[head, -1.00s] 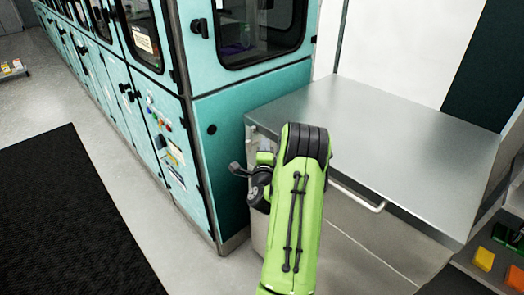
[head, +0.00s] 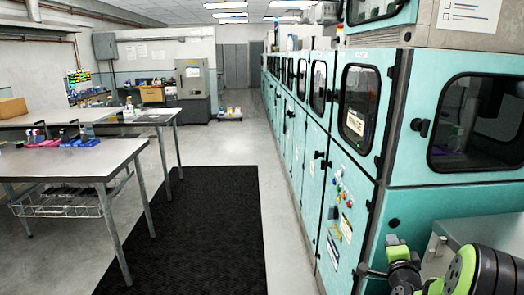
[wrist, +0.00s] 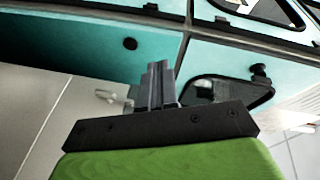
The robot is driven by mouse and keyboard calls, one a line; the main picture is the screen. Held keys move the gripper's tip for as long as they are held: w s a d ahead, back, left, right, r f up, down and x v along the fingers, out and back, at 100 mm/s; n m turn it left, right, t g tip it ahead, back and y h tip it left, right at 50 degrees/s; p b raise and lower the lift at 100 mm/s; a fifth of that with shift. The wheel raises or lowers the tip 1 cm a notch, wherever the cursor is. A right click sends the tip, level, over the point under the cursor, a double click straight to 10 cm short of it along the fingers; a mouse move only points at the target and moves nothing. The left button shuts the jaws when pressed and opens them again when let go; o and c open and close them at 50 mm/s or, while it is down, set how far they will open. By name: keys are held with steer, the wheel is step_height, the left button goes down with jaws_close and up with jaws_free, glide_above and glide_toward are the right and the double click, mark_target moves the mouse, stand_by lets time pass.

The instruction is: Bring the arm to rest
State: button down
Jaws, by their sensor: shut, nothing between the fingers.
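My green and black arm (head: 470,272) shows at the lower right corner of the head view, in front of the teal cabinets. Only part of it is in that frame. In the wrist view my gripper (wrist: 158,72) has its grey fingers together, with nothing between them. Beyond the fingers is the teal cabinet wall (wrist: 75,35), with no contact visible.
Teal machine cabinets (head: 310,165) run along the right side. A black mat (head: 200,225) lies on the floor to their left. A metal table (head: 65,160) with small coloured bins (head: 75,143) stands at the left. The aisle is clear.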

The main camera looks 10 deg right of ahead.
steer(key=s+a+r+n+g+y+p, duration=0.1)
steer(key=a+r+n+y, duration=0.2)
steer(key=a, duration=0.4)
steer(key=a+r+n+g+y+p, duration=0.1)
steer(key=a+r+n+y, duration=0.1)
steer(key=a+n, duration=0.45)
steer(key=s+a+r+n+g+y, duration=0.1)
steer(key=a+r+n+y, duration=0.15)
steer(key=a, duration=0.55)
steer(key=s+a+r+n+g+p, duration=0.1)
steer(key=s+a+n+g, duration=0.2)
steer(key=s, duration=0.9)
steer(key=s+a+r+n+g+p, duration=0.1)
steer(key=s+a+n, duration=0.4)
steer(key=s, duration=0.7)
steer(key=a+g+y+p, duration=0.1)
steer(key=a+g, duration=0.1)
steer(key=shift+s+a, duration=0.2)
steer(key=shift+a, duration=0.1)
